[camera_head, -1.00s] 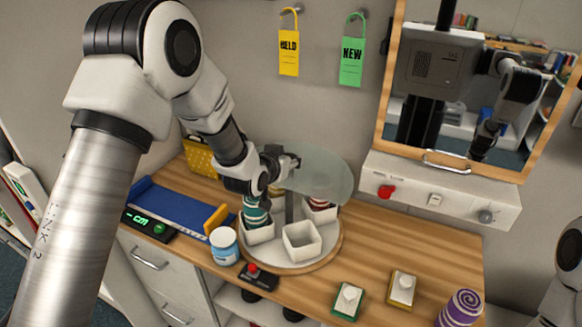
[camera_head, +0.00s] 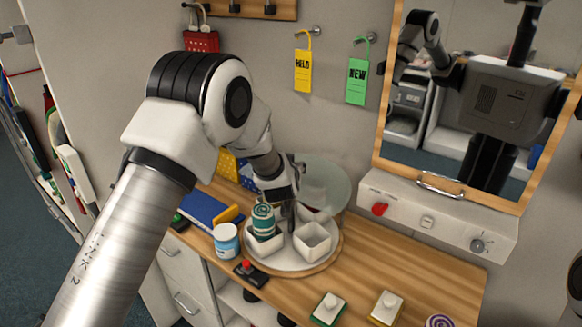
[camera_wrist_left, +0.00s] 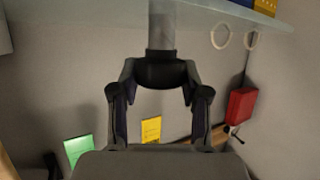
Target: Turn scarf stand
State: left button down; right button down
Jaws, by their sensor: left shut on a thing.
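The scarf stand is a round white turntable (camera_head: 290,262) with a grey centre post (camera_wrist_left: 162,25) and a clear glass disc (camera_head: 325,182) on top. White square boxes stand on it. The front right box (camera_head: 312,240) looks empty; the front left box (camera_head: 265,246) holds a teal striped scarf roll (camera_head: 263,219). My left gripper (camera_head: 290,212) reaches in below the disc, among the boxes. In the left wrist view the gripper (camera_wrist_left: 160,75) is shut on the post just below the glass. The boxes behind are partly hidden by my arm. My right gripper is out of view.
A blue-white jar (camera_head: 226,240) and a red-button box (camera_head: 250,272) stand close in front of the turntable. A blue tray (camera_head: 205,208) lies left. Two button blocks, green (camera_head: 329,308) and yellow (camera_head: 386,308), are at the front edge. A mirror (camera_head: 470,100) hangs behind right.

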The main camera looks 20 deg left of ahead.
pick_arm(q)
jog(key=shift+w+r+n+y+p, duration=0.1)
jog(key=shift+r+n+y+p, duration=0.3)
jog(key=shift+n+y+p, duration=0.35)
jog(key=shift+n+g+y+p, duration=0.6)
jog(key=shift+n+y+p, duration=0.05)
jog(key=shift+y+p, duration=0.1)
jog(key=shift+f, duration=0.1)
jog(key=c, duration=0.5)
grip_release()
jog(key=shift+w, duration=0.1)
jog(key=shift+c, duration=0.2)
jog(key=shift+w+a+f, duration=0.1)
jog(key=shift+w+f, duration=0.05)
jog(key=shift+f, duration=0.15)
jog(key=v, duration=0.7)
